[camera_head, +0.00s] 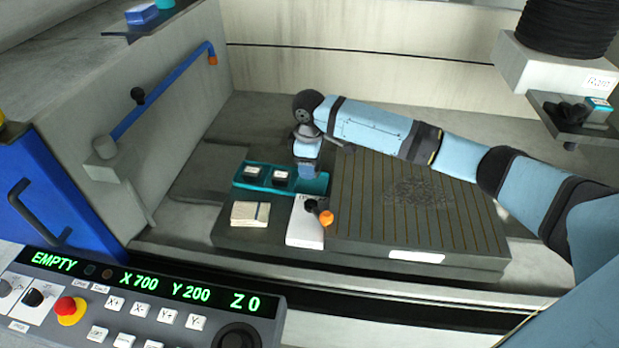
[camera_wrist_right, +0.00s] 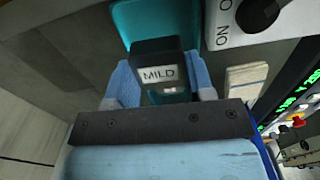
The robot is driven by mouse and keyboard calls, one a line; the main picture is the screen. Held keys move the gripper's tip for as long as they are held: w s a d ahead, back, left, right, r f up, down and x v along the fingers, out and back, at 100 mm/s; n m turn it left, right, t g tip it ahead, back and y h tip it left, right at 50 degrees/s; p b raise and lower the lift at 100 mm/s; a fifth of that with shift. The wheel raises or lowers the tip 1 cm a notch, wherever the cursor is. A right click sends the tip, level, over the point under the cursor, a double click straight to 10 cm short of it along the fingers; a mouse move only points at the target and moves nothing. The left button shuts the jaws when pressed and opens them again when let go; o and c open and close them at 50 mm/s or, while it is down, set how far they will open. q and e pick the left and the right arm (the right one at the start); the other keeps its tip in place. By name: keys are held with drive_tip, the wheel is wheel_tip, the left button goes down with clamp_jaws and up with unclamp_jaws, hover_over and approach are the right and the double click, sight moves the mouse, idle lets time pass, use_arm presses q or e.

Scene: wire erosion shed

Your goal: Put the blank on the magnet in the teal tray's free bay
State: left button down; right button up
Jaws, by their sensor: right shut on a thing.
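My right gripper (camera_head: 307,172) is over the right end of the teal tray (camera_head: 242,189), pointing down. In the wrist view it is shut on a dark blank (camera_wrist_right: 155,50) with a white label reading MILD. The blank sits between the two blue fingers, with the teal tray (camera_wrist_right: 128,18) close behind and around it. I cannot tell whether the blank touches the bay floor. Two other dark blanks, one on the left (camera_head: 252,171) and one in the middle (camera_head: 280,176), fill the tray's other bays. The striped magnet plate (camera_head: 455,215) shows no blank. My left gripper is not in view.
A control panel (camera_head: 140,310) runs along the front left.

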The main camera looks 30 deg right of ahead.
sight(309, 185)
drive_tip(key=shift+f, duration=2.4)
drive_tip(key=o, duration=0.9)
drive_tip(key=shift+f, duration=0.1)
drive_tip(key=shift+c, duration=0.2)
wheel_tip(309, 185, up, 12)
drive_tip(key=shift+r, duration=0.15)
drive_tip(key=shift+p, duration=0.3)
